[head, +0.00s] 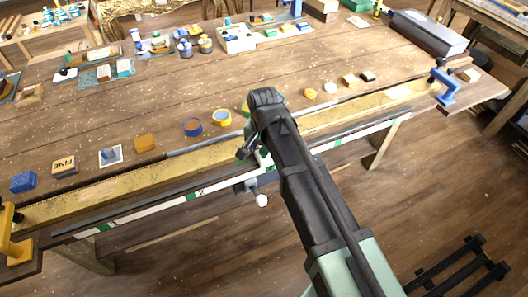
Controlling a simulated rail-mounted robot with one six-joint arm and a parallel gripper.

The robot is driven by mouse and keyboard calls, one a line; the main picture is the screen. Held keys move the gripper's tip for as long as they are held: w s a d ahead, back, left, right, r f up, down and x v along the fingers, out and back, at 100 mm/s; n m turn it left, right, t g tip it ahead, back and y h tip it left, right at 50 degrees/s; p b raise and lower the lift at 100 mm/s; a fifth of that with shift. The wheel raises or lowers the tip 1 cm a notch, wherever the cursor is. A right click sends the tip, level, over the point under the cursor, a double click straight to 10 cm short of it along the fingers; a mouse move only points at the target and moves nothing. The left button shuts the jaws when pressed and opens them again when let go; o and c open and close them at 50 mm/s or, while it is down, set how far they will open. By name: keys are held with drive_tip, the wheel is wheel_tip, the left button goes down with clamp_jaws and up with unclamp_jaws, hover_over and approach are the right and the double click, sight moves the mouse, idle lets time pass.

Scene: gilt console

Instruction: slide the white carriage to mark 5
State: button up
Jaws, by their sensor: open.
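A long white strip with green marks (150,208) runs along the front edge of the workbench; a small dark figure like a 2 shows on it left of my arm. A dark block with a round white knob (262,201) sits at this strip just below my gripper; I take it for part of the white carriage, but cannot tell its full shape. My gripper (248,153) is open, pointing down over the front rail close above the knob, and I cannot tell whether it touches anything. My arm hides part of the strip. Mark 5 cannot be made out.
A gilt beam (120,192) lies along the bench front, with a yellow clamp (14,240) at left and a blue clamp (443,86) at right. Small blocks and tins, such as a blue-yellow tin (221,118), line the bench behind it. The middle of the bench (130,110) is clear.

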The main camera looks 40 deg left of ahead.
drive_tip(key=shift+c, duration=0.5)
clamp_jaws()
drive_tip(key=shift+w, duration=0.1)
